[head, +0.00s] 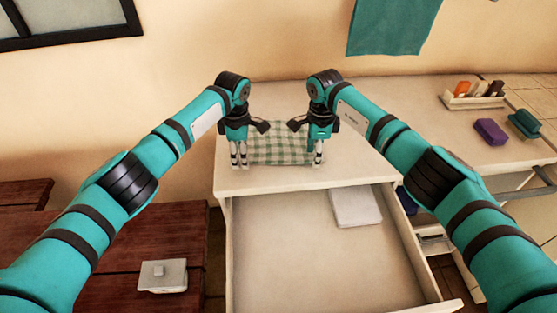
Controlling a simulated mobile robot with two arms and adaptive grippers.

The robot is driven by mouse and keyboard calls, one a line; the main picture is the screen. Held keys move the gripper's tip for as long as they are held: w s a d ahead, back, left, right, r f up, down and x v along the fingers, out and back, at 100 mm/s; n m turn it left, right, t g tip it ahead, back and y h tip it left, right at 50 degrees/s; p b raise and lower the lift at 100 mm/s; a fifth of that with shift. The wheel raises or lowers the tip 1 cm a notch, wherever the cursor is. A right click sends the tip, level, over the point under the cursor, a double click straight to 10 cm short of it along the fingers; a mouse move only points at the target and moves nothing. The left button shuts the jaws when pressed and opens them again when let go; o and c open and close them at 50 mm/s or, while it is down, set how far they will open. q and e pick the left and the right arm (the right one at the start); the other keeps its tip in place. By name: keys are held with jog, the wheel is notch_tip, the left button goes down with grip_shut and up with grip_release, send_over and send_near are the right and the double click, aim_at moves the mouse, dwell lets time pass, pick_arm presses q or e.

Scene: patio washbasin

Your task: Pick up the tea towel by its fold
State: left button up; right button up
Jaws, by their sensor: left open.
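I cannot make out the fold, or whether the fingers touch the cloth.
Below the towel, a drawer (310,255) is pulled out, with a white folded item (355,207) inside. A tray (472,100) of small items, a purple block (490,132) and a green brush (525,123) lie at right. A teal cloth (390,25) hangs on the wall.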

pick_arm(q)
jog(key=shift+w+f+b, duration=0.1)
jog(key=shift+f+b, duration=0.4)
jog(key=shift+f, duration=0.05)
pick_arm(e)
jog(key=shift+w+f, duration=0.1)
jog(key=shift+f, duration=0.45)
jog(key=shift+r, duration=0.1)
pick_arm(q)
jog(key=shift+r, duration=0.1)
pick_arm(e)
jog(key=shift+f, duration=0.2)
jog(key=shift+f, duration=0.1)
pick_arm(q)
jog(key=c, duration=0.8)
pick_arm(e)
jog(key=shift+f, duration=0.15)
jog(key=c, duration=0.8)
pick_arm(q)
grip_shut()
pick_arm(e)
grip_shut()
pick_arm(q)
jog(key=shift+a, duration=0.1)
pick_arm(e)
jog(key=shift+s, duration=0.2)
